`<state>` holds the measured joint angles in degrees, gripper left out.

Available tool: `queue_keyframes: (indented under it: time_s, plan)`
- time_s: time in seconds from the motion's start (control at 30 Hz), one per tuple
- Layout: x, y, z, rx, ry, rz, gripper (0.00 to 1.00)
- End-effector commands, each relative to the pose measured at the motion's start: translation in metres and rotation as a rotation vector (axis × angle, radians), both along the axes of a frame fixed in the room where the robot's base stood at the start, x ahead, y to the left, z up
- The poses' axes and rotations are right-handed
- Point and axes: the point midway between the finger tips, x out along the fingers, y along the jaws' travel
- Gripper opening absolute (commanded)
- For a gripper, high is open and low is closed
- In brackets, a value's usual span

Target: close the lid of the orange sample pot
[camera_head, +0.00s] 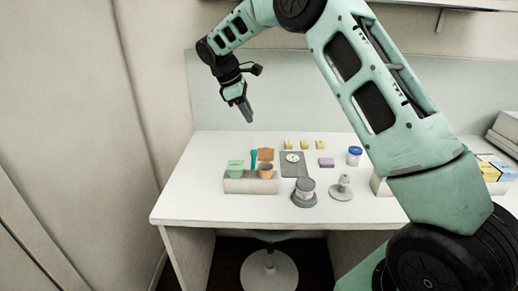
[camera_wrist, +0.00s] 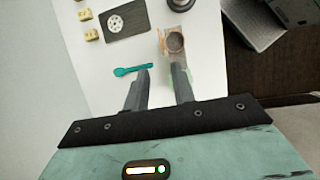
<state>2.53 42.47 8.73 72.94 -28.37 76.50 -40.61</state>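The orange sample pot (camera_head: 265,172) sits in the right part of a light holder block (camera_head: 249,186) on the table. Its lid (camera_head: 265,154) stands open at the far side of the pot. In the wrist view the pot (camera_wrist: 175,42) shows a dark round opening, with the orange lid (camera_wrist: 162,42) along its left side. My gripper (camera_head: 247,113) hangs above the table, behind and above the pot in the head view, touching nothing. In the wrist view its two fingers (camera_wrist: 160,72) are apart with nothing between them.
A green pot (camera_head: 235,168) sits beside the orange one. A teal spoon (camera_head: 253,158) lies behind them, left of the lid. A dark plate with a white disc (camera_head: 292,160), a grey-topped jar (camera_head: 304,190), a stamp-like object (camera_head: 342,187) and a blue-lidded jar (camera_head: 354,155) stand to the right.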

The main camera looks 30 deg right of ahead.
Motion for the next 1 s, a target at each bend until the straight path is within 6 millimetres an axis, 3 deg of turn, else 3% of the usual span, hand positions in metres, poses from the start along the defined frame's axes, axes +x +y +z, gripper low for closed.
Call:
queue_keyframes:
  time_s: [0.6,0.8,1.0]
  plan:
    - [-0.017,-0.046,-0.112,0.002,0.004,-0.001,0.25]
    - [-0.02,-0.055,-0.134,0.001,0.001,0.001,0.25]
    - [-0.02,-0.057,-0.141,0.002,0.0,0.0,0.25]
